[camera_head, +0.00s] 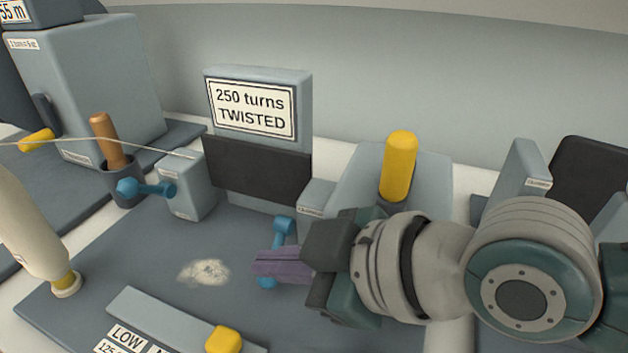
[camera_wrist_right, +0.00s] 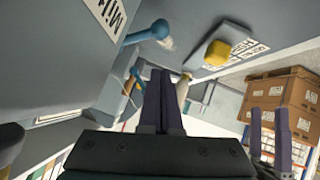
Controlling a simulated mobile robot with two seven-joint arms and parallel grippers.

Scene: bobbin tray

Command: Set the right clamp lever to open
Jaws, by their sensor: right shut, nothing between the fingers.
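The right clamp lever (camera_head: 282,228) is blue with a ball end. It stands in front of the small grey right clamp block (camera_head: 315,198), in the middle of the head view. My right gripper (camera_head: 258,263) is shut and empty. Its purple fingers cross in front of the lever's middle and hide it; a blue bit shows below them. In the right wrist view the lever (camera_wrist_right: 148,33) is just beyond the fingertips (camera_wrist_right: 160,74); I cannot tell whether they touch. My left gripper (camera_wrist_right: 269,125) shows at the right of the wrist view, its fingers apart.
A second blue lever (camera_head: 145,188) sits on the left clamp block (camera_head: 190,190), where a thin thread ends. A yellow handle (camera_head: 398,165) stands behind my right wrist. A yellow slider knob (camera_head: 223,340) and a cream cylinder (camera_head: 32,230) are at front left.

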